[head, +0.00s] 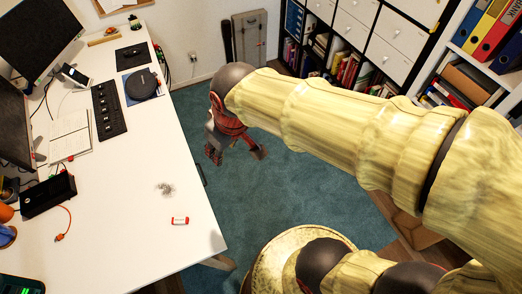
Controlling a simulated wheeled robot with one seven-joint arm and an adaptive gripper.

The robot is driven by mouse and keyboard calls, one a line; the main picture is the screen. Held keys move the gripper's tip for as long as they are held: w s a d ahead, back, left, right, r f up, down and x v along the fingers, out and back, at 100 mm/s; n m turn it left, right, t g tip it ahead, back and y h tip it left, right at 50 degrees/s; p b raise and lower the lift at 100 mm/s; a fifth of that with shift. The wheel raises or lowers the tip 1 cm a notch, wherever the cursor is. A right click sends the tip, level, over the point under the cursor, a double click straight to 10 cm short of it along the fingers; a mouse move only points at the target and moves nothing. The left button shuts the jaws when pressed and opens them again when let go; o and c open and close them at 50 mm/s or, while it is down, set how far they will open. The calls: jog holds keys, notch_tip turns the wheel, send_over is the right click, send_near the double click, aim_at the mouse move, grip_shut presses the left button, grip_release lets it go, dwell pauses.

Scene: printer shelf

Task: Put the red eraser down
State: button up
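A small white block with red ends (180,221), which looks like the red eraser, lies on the white desk (140,235) near its right edge. My gripper (237,154) is up and to the right of it in the head view, appearing over the blue-green carpet beside the desk. Its two fingers are spread apart, and I see nothing between them. The gripper is clear of the eraser.
A grey fuzzy tuft (165,189) lies just behind the eraser. A keyboard (108,110), a round black device (142,84), an open notebook (70,135) and a black box (47,195) are on the desk. The desk around the eraser is mostly bare. Shelves (375,45) stand behind.

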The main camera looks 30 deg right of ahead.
jog(key=s+d+r+m+t, duration=0.1)
jog(key=s+d+r+m, duration=0.2)
jog(key=s+d, duration=0.3)
jog(key=shift+s+r+m+t+h, duration=0.35)
jog(key=shift+s+r, duration=0.2)
jog(key=shift+s, duration=0.6)
jog(key=shift+o, duration=0.5)
